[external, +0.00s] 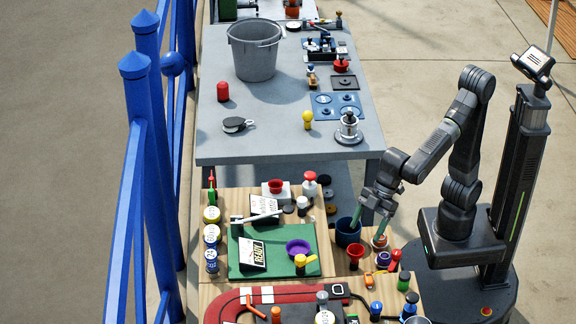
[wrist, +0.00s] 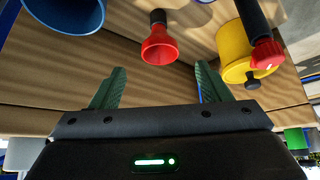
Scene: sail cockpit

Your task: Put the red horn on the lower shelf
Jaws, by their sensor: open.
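The red horn (wrist: 160,47) has a flared red bell and a black bulb. In the wrist view it lies just beyond my gripper (wrist: 160,72), between the lines of the two green fingers and touching neither. In the external view my gripper (external: 370,224) points down, open and empty, over the right side of the wooden counter, by the blue cup (external: 348,234). A small red piece (external: 355,249) below that cup may be the horn; it is too small to be sure. A grey surface (external: 341,186) shows under the grey table; I cannot tell whether it is the lower shelf.
The blue cup's rim (wrist: 66,14) is at the wrist view's upper left, and a yellow round object (wrist: 235,54) is on the right. Several small objects crowd the wooden counter around a green mat (external: 238,262). The grey table (external: 270,140) has free room at its front.

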